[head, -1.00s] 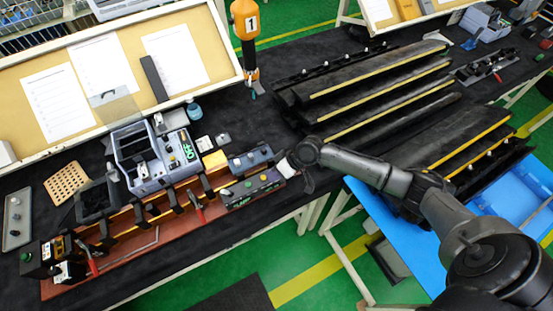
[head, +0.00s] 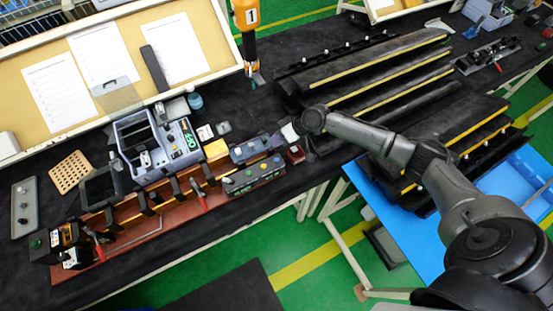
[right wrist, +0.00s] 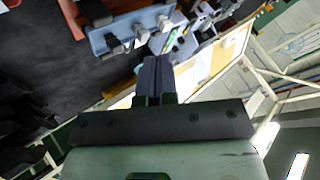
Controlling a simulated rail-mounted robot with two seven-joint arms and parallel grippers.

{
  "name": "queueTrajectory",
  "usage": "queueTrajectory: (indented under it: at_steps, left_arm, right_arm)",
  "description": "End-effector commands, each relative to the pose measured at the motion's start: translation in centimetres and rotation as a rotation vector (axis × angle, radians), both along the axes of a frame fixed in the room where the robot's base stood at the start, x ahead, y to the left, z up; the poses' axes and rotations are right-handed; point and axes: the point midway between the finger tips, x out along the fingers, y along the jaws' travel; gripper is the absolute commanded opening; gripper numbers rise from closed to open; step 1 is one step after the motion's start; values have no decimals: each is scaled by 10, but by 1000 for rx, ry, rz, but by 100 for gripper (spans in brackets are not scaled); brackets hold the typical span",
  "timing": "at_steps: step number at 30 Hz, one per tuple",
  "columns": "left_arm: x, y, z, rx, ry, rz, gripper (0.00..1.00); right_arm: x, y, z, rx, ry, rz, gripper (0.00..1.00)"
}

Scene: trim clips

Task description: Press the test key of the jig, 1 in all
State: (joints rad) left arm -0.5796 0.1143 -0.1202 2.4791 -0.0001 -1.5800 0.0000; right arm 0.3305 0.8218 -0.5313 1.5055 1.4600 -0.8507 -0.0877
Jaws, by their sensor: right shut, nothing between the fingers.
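The jig is a long reddish-brown base (head: 160,222) with several black clamps, lying along the table's front edge in the head view. A black box with a green button (head: 37,244) stands at its left end. A dark box with green markings and small knobs (head: 252,176) sits at its right end, beside a blue-grey block with knobs (head: 250,149). That block also shows in the right wrist view (right wrist: 130,30). My right gripper (head: 290,132) is just right of these boxes, apart from them, its fingers together and empty (right wrist: 156,68). Which control is the test key is unclear. My left gripper is out of view.
An orange tool marked 1 (head: 245,20) hangs behind the jig. A grey bin (head: 150,140) stands behind the base. Long dark trim strips with yellow edges (head: 390,75) fill the table's right side. A blue tray (head: 410,235) is below my right arm.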

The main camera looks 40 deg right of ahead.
Motion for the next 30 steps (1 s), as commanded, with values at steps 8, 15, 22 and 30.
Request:
queueTrajectory:
  at_steps: [8,15,22,30]
  left_arm:
    - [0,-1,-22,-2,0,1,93]
    - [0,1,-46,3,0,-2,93]
    - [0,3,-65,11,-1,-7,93]
    - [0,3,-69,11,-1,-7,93]
  right_arm:
    - [0,0,-26,0,0,0,0]
    - [0,0,-56,-1,1,0,0]
    - [0,0,-79,0,0,0,0]
    - [0,0,-84,0,-1,1,0]
